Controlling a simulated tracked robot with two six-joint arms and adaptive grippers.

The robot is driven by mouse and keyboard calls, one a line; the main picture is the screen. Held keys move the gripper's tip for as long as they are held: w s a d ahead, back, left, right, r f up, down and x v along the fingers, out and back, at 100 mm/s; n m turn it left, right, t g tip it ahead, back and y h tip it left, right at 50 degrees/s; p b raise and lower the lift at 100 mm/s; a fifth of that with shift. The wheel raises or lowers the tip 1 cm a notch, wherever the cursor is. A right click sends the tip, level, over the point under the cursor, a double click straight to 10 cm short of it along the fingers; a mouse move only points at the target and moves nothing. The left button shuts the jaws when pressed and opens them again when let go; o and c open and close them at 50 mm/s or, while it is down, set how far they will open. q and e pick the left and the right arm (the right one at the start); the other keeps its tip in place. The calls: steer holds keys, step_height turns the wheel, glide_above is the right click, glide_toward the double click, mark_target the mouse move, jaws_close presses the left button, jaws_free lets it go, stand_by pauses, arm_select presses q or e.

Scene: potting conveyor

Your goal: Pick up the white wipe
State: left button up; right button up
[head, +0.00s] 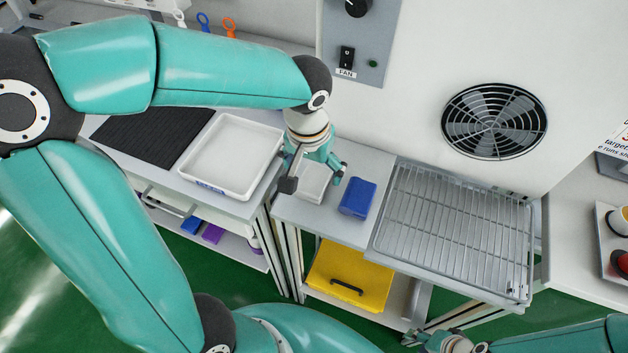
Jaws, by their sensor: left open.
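The white wipe (311,193) appears as a pale, flat, folded piece on the grey bench top (294,212), left of a blue folded cloth or pad (357,198). My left gripper (314,180) points down over the white wipe, with one dark fingertip at its left side and the other at its right. The fingers are apart and partly cover the wipe. Whether they touch it cannot be told. My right gripper (418,340) is low at the bottom edge, far from the wipe; its fingers are too small and cut off to read.
A white tray (195,178) and a black ribbed mat (118,135) lie left of the wipe. A wire rack (455,235) stands to the right, below a fan grille (494,121). A yellow bin (335,283) sits on the shelf below.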

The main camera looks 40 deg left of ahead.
mark_target(314, 179)
arm_select(q)
steer(key=f, duration=0.4)
steer(key=shift+w, duration=0.2)
steer(key=c, duration=1.1)
